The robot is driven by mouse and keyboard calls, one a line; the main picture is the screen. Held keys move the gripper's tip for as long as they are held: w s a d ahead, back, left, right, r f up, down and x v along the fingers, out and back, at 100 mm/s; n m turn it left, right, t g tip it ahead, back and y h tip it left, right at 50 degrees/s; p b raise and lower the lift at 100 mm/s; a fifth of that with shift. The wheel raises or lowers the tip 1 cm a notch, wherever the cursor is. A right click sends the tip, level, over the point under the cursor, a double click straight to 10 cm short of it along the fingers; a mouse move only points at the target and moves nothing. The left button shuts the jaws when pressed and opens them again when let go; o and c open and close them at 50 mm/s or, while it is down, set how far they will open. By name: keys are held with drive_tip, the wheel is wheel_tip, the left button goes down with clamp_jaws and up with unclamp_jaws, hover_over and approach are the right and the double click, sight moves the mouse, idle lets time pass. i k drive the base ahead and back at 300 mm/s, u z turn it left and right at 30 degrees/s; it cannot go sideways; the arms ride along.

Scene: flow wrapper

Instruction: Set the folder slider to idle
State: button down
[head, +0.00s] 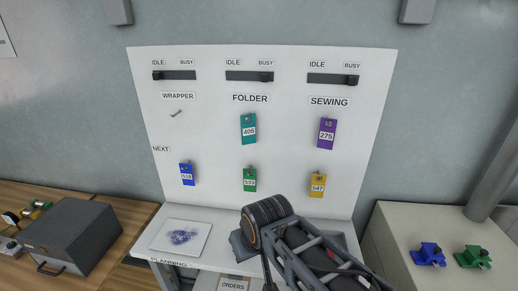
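The folder slider is a dark horizontal track (245,76) on the upper middle of the white board, above the word FOLDER. Its small black knob (266,77) is at the right end, under BUSY. The IDLE label (233,62) is above the left end. My arm shows at the bottom centre, below the board and well away from the slider. I cannot make out my gripper's fingers.
The wrapper slider (180,75) has its knob at IDLE; the sewing slider (330,79) has its knob at BUSY. Numbered tags (249,128) hang below on hooks. A white planning table (150,246) stands under the board. The board around the folder slider is unobstructed.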

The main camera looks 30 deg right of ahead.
sight(264, 77)
drive_tip(key=k, duration=1.35)
drive_tip(key=u, duration=0.6)
drive_tip(key=i, duration=1.3)
drive_tip(key=z, duration=0.85)
drive_tip(key=i, duration=0.55)
drive_tip(key=z, duration=0.55)
